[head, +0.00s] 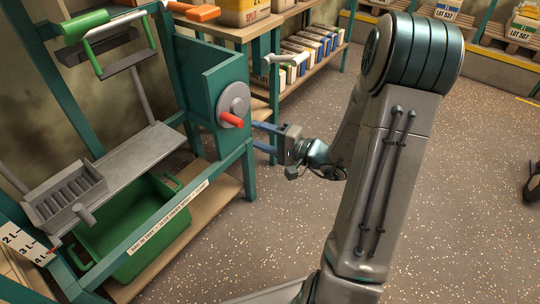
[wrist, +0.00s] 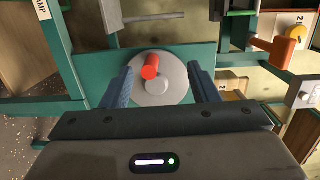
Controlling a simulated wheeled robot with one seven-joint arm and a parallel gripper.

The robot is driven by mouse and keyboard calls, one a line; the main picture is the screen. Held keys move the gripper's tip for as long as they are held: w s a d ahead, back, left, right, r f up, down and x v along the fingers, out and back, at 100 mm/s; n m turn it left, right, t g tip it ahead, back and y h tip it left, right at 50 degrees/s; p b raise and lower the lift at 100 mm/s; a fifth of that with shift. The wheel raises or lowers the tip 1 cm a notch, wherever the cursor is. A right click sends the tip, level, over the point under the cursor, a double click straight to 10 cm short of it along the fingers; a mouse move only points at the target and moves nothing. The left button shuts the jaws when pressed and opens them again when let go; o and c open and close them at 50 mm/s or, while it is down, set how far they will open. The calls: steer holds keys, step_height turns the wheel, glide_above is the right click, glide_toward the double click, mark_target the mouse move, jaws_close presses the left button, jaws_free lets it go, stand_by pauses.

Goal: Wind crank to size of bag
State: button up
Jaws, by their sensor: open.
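The crank is a grey disc (head: 234,104) with a red handle (head: 231,120) on the teal side housing of the bucket elevator. In the wrist view the disc (wrist: 162,94) faces me, and its red handle (wrist: 150,67) sticks out above the hub. My gripper (head: 266,138) is open, with blue fingers pointing at the crank. In the wrist view the two fingers (wrist: 159,86) stand left and right of the handle with nothing between them gripped. A size scale with litre marks such as 2 L, 3 L and 4 L (head: 26,245) shows at the lower left.
A green bin (head: 140,262) sits in the frame below a grey toothed trough (head: 68,196). A green-handled lever (head: 85,27) is above. Shelves with binder-like packs (head: 305,50) and pallets stand behind.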

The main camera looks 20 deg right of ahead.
mark_target(235, 121)
steer(key=shift+m+t+h, duration=0.7)
steer(key=shift+t, duration=0.2)
steer(key=w+a+f, duration=0.1)
steer(key=w, duration=0.2)
steer(key=w+a+f+b, duration=0.1)
steer(key=w+a, duration=0.1)
steer(key=w, duration=0.2)
steer(key=w+a+f, duration=0.1)
steer(key=w, duration=0.3)
steer(key=shift+a+b, duration=0.25)
steer(key=shift+b, duration=0.15)
steer(key=shift+w+a+r, duration=0.15)
steer(key=shift+w+a, duration=0.05)
steer(key=shift+w, duration=0.2)
